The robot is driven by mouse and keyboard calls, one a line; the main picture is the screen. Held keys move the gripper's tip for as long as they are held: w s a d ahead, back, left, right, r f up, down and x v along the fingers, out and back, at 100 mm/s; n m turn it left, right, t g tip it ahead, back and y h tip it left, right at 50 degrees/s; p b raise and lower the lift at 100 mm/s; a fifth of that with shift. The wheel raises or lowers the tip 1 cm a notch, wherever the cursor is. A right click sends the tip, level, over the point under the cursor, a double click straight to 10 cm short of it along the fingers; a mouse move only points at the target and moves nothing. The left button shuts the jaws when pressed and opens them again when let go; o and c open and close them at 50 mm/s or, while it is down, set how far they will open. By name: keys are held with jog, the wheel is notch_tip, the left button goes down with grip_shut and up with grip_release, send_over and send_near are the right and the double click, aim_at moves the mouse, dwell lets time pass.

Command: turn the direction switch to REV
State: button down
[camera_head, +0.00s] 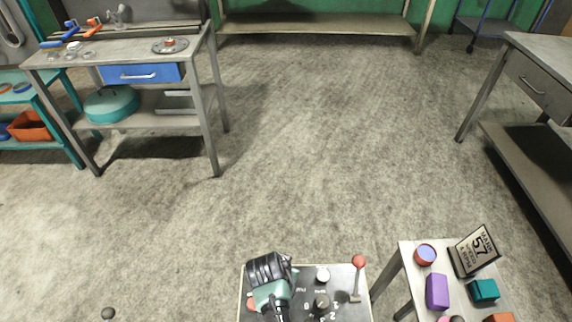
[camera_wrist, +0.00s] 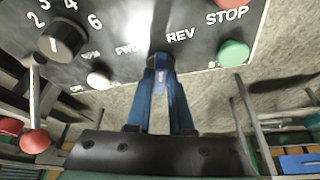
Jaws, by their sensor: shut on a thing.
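The control panel (camera_head: 335,275) stands at the bottom middle of the head view, and its dark face fills the top of the wrist view (camera_wrist: 110,20). The FWD and REV labels show in the wrist view. My gripper (camera_wrist: 159,66) has its blue fingers shut at the direction switch, by these two labels. The fingertips mostly hide the switch, so I cannot tell which way it points. In the head view my wrist and gripper cover that part of the panel.
Near my fingers are a green button (camera_wrist: 233,53), a red button (camera_wrist: 232,3) by STOP, a white knob (camera_wrist: 98,82), a black numbered dial (camera_wrist: 62,42) and a red-balled lever (camera_wrist: 35,140). A small table (camera_head: 408,262) with blocks stands to the right. The floor beyond is clear.

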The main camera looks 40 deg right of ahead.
jog(key=shift+m+g, duration=0.5)
jog(key=shift+m, duration=0.7)
jog(key=c, duration=0.8)
grip_release()
jog(key=shift+r, duration=0.1)
jog(key=p+v, duration=0.1)
jog(key=v, duration=1.1)
jog(key=shift+a+r, duration=0.25)
jog(key=shift+a, duration=0.1)
